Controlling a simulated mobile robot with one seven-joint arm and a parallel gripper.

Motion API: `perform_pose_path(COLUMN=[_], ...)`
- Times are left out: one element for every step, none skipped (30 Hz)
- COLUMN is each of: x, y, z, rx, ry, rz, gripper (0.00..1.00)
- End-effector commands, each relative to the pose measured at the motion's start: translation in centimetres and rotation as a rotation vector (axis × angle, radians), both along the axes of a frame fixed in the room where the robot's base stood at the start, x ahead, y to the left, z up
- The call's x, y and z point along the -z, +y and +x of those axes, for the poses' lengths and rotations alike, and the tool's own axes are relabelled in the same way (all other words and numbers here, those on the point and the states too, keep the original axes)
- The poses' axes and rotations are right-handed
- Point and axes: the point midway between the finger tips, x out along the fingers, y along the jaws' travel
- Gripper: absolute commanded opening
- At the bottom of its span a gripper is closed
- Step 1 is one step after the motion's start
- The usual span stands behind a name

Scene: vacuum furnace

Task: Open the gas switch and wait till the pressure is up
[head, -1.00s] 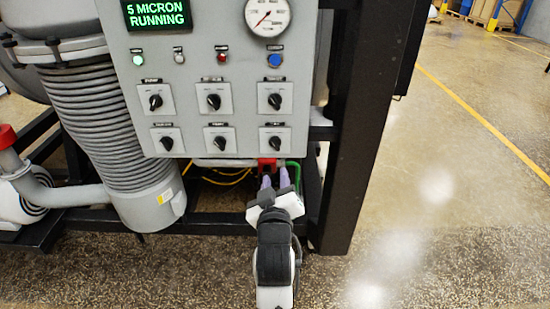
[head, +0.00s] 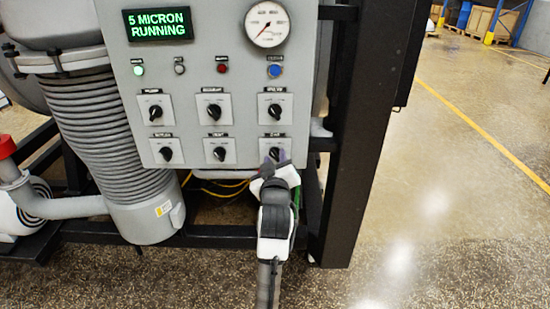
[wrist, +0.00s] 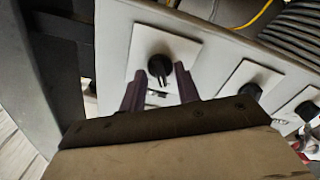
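The grey control panel (head: 190,100) has two rows of black rotary switches on white plates. Their labels are too small to read, so I cannot tell which one is the gas switch. My gripper (head: 275,161) is at the lower right switch (head: 274,152). In the wrist view, my open gripper (wrist: 159,85) has its purple fingers on either side of that black knob (wrist: 160,68), with gaps showing beside it. The green display (head: 157,24) reads "5 MICRON RUNNING". The round gauge (head: 267,23) has its red needle pointing to the lower left.
Neighbouring switches (head: 220,152) sit close to the left. A black frame post (head: 352,140) stands right of the panel. A ribbed grey pipe (head: 115,130) is at the left. Yellow cables (head: 225,186) run below the panel. Open floor lies to the right.

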Motion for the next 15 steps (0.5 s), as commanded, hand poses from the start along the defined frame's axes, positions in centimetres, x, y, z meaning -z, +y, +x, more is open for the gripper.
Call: perform_pose_path(x=[-0.03, -0.02, 0.00, 0.01, 0.02, 0.03, 0.03, 0.03, 0.03, 0.03, 0.03, 0.04, 0.03, 0.03, 0.03], y=[0.01, 0.00, 0.00, 0.00, 0.00, 0.01, 0.01, 0.01, 0.01, 0.01, 0.01, 0.01, 0.02, 0.02, 0.02], z=[0.14, 0.18, 0.21, 0.21, 0.21, 0.20, 0.20, 0.19, 0.19, 0.19, 0.18, 0.18, 0.18, 0.18, 0.18], rx=[0.000, 0.000, 0.000, 0.000, 0.000, 0.000, 0.000, 0.000, 0.000, 0.000, 0.000, 0.000, 0.000, 0.000, 0.000], ry=[0.000, 0.000, 0.000, -0.001, -0.001, -0.001, -0.001, -0.001, -0.001, -0.001, -0.001, 0.000, -0.001, -0.001, -0.001], rz=[0.000, 0.000, 0.000, 0.000, 0.000, 0.000, 0.000, 0.000, 0.000, 0.000, 0.000, 0.000, 0.000, 0.000, 0.000], gripper=[0.32, 0.32, 0.32, 0.32, 0.32, 0.32, 0.32, 0.32, 0.29, 0.25, 0.21, 0.16, 0.12, 0.08, 0.03])
